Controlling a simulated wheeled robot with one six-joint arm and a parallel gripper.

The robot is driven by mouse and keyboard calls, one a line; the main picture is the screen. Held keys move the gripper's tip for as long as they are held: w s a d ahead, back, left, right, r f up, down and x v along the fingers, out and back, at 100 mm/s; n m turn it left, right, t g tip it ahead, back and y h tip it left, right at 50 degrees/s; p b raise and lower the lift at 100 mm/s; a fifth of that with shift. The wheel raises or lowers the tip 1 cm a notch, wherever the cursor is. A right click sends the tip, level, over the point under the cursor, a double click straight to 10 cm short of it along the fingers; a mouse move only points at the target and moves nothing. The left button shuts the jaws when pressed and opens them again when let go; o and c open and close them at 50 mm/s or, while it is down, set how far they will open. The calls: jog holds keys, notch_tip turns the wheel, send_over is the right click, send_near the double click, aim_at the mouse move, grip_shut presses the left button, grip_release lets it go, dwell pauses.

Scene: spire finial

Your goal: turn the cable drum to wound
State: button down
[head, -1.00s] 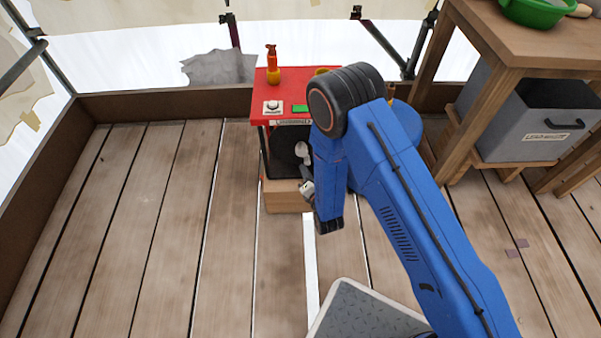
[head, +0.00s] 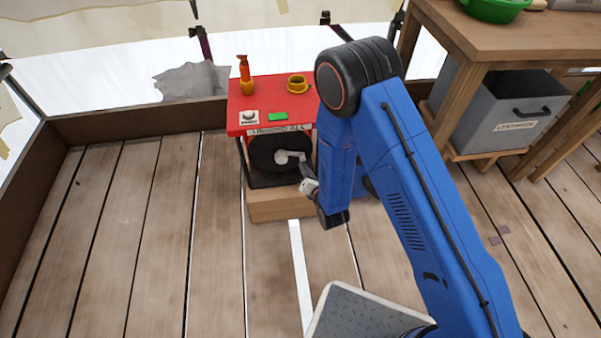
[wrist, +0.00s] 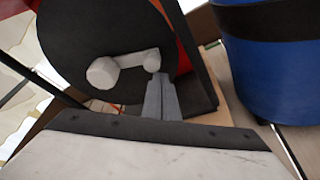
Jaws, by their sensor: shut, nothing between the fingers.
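The cable drum (head: 265,154) is a dark disc on the front of a red-topped stand, below a white label strip that is only partly readable. A pale crank handle (head: 290,156) sits on its face. In the wrist view the drum (wrist: 75,35) fills the upper left, and the white crank (wrist: 128,62) runs across it with a round knob at its left end. My gripper (head: 305,176) is at the drum's front, close to the crank. In the wrist view its fingers (wrist: 161,84) are together, with tips at the crank's right end; whether they touch it is unclear.
The red top (head: 268,102) carries an orange bottle (head: 245,75), a yellow cup (head: 297,83), a white-based knob (head: 249,117) and a green block (head: 278,116). A grey bin (head: 500,110) sits under the wooden table at right. Floor at left is clear.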

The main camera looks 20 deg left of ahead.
jog(key=shift+w+d+r, duration=0.2)
jog(key=shift+d+r, duration=0.05)
jog(key=shift+r, duration=0.55)
jog(key=shift+w+d+r, duration=0.15)
jog(key=shift+d+r, duration=0.05)
jog(key=shift+r, duration=0.6)
